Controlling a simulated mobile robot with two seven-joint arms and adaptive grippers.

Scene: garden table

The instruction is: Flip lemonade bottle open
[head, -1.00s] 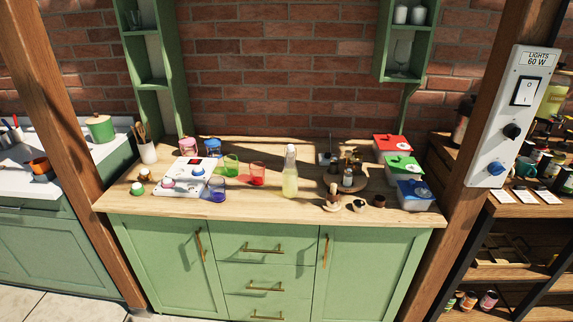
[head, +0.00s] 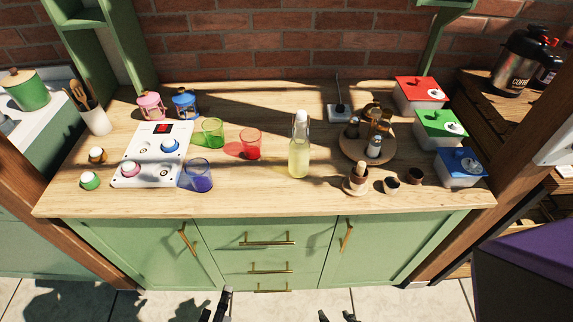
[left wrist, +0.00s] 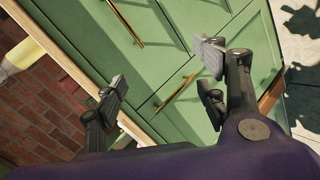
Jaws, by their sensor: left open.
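The lemonade bottle (head: 299,158) stands upright on the wooden counter, right of the red glass. It is clear glass with pale yellow liquid and a white top (head: 301,116); the clasp is too small to make out. A pale yellow shape at the left edge of the left wrist view (left wrist: 14,58) looks like part of it. My left gripper (head: 217,305) is low at the front, well short of the bottle. In the left wrist view its fingers (left wrist: 160,80) are wide apart with nothing between them. Dark tips of my right gripper (head: 337,317) show at the bottom edge, mostly cut off.
Red (head: 251,146), green (head: 212,134) and blue (head: 196,176) glasses stand left of the bottle, by a white knob panel (head: 150,155). A round wooden tray (head: 352,148) with jars, small cups and lidded boxes (head: 438,129) lie right. Counter in front of the bottle is clear.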

